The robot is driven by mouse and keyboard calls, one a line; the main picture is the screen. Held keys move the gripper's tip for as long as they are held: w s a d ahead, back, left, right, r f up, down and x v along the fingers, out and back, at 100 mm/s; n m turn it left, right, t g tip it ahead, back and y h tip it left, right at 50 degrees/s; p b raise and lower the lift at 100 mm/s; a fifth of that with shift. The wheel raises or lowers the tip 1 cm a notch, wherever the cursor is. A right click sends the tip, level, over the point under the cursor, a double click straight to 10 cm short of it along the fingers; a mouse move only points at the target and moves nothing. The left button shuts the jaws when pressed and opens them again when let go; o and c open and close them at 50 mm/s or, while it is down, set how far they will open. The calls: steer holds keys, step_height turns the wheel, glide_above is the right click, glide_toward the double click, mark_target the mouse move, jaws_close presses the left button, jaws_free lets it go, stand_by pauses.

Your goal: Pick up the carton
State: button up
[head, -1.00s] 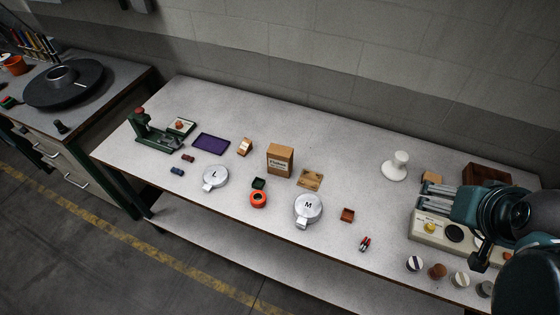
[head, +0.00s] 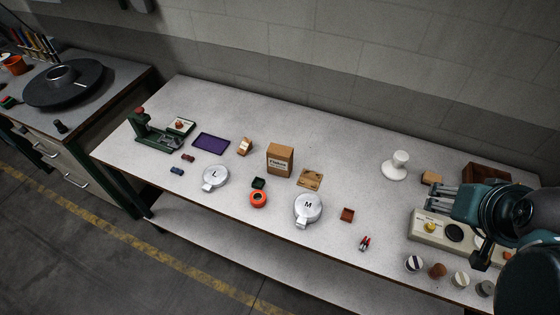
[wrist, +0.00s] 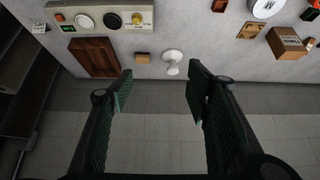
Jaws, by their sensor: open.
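The carton (head: 280,159) is a brown box with a pale label that seems to read "Flakes". It stands upright near the middle of the table in the head view. It also shows in the wrist view (wrist: 287,43) at the upper right, beyond the right finger and apart from it. My gripper (head: 440,198) is at the right of the head view, over the control box and well to the right of the carton. In the wrist view my gripper (wrist: 156,90) has its two fingers spread wide with nothing between them.
A white stand (head: 396,166) and a control box (head: 425,228) lie between carton and right edge. Silver discs marked L (head: 215,177) and M (head: 308,207), an orange ring (head: 258,200) and a flat tan piece (head: 310,179) surround the carton. A wall rises behind the table (head: 350,150).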

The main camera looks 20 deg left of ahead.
steer(key=w+a+r+n+g+y, duration=0.1)
steer(key=w+a+r+n+g, duration=0.1)
steer(key=w+a+r+n, duration=0.55)
steer(key=n+g+h+b, duration=0.15)
steer(key=n+g, duration=0.35)
steer(key=n, duration=0.7)
glide_above(280, 150)
step_height(280, 150, down, 3)
steer(key=shift+m+y, duration=0.25)
steer(key=shift+m, duration=0.1)
step_height(280, 150, down, 28)
steer(key=shift+w, duration=0.1)
steer(key=shift+f, duration=0.45)
steer(key=shift+b, duration=0.3)
steer(key=shift+f, duration=1.3)
